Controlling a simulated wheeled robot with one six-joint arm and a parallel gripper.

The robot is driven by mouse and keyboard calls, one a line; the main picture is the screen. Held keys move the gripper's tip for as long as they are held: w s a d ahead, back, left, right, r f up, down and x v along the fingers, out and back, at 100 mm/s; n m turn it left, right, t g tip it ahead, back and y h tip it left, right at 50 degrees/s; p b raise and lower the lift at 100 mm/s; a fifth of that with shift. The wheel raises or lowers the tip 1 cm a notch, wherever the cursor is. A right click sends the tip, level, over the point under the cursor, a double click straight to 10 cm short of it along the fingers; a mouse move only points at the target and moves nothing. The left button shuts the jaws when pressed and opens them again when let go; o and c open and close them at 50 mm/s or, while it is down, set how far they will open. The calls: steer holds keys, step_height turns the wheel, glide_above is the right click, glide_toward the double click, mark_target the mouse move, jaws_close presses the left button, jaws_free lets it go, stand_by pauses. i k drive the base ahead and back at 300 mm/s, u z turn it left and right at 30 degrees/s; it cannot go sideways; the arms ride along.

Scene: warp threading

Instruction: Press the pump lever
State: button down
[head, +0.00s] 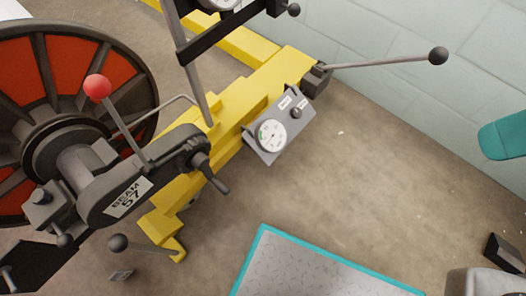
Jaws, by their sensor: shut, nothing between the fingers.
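A long grey lever (385,63) with a black ball end (438,56) sticks out to the right from a dark block (317,80) on the yellow frame (262,97), close to a gauge box. It looks like the pump lever, though no label on it can be read. It lies nearly level in the picture, rising slightly towards the ball. Nothing touches it. Another short lever with a black ball (118,243) is low at the left, and a red-balled lever (97,86) stands on the beam unit. I cannot make out my gripper in this view.
The gauge box (270,136) with a dial and knob sits below the lever's base. A teal-edged plate (310,270) lies on the floor. A pale block wall (400,30) runs behind the lever. A teal shape (505,135) enters at the right. Floor between is clear.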

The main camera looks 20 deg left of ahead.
mark_target(437, 56)
steer(key=u, duration=0.05)
steer(key=k, duration=0.15)
steer(key=u, duration=1)
steer(key=i, duration=0.65)
steer(key=z, duration=0.1)
